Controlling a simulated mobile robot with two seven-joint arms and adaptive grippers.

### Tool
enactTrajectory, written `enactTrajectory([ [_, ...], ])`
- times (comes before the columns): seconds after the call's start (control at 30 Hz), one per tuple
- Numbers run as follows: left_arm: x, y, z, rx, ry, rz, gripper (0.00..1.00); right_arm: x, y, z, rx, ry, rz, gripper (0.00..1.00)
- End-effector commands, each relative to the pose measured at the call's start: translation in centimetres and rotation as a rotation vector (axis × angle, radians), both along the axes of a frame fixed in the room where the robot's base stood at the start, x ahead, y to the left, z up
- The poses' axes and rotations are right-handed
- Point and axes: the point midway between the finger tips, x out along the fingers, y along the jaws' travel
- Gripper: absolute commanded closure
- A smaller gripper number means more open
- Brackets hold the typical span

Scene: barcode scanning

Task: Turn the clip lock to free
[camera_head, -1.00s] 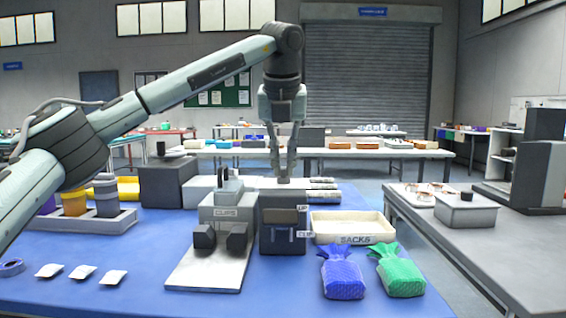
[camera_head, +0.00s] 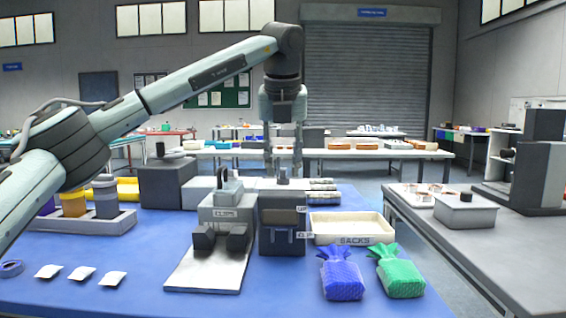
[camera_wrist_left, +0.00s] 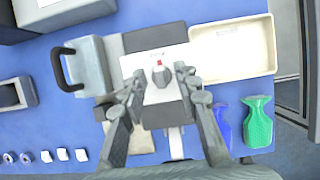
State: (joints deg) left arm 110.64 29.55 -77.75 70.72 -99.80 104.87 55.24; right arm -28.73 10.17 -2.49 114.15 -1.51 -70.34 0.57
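The clip lock appears to be the small dark knob (camera_head: 283,174) on top of the dark clip box (camera_head: 283,222). In the left wrist view the knob (camera_wrist_left: 161,75) stands on a white plate (camera_wrist_left: 140,66), with a small red mark just beyond it. My left gripper (camera_head: 283,172) points straight down over the knob. Its fingers are apart, one on each side of the knob; in the left wrist view the gripper (camera_wrist_left: 161,78) shows gaps between knob and fingertips. How low the tips reach is hard to tell. My right gripper is not in view.
A grey unit labelled CLIPS (camera_head: 226,214) stands close left of the box. A cream SACKS tray (camera_head: 350,240) is to the right. Blue (camera_head: 341,274) and green (camera_head: 400,271) sacks lie in front. White packets (camera_head: 81,273) lie at front left. A side table (camera_head: 480,230) stands at right.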

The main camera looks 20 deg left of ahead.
Motion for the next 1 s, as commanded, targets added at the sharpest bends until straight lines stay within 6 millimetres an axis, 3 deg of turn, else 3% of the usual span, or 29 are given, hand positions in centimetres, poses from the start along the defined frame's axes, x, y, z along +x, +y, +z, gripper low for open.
enactTrajectory([
  [0.17,-0.4,-0.1,1.0,-0.001,-0.001,0.0,0.69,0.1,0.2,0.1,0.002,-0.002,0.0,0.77],
  [0.5,-2.9,-1.0,7.4,-0.001,-0.003,-0.001,0.69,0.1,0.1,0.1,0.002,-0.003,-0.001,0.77],
  [0.7,-4.0,-1.2,10.2,0.0,-0.001,0.001,0.69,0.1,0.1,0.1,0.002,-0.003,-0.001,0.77],
  [1.0,-4.4,-1.3,11.1,0.0,0.0,0.0,0.69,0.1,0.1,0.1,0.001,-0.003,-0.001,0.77],
])
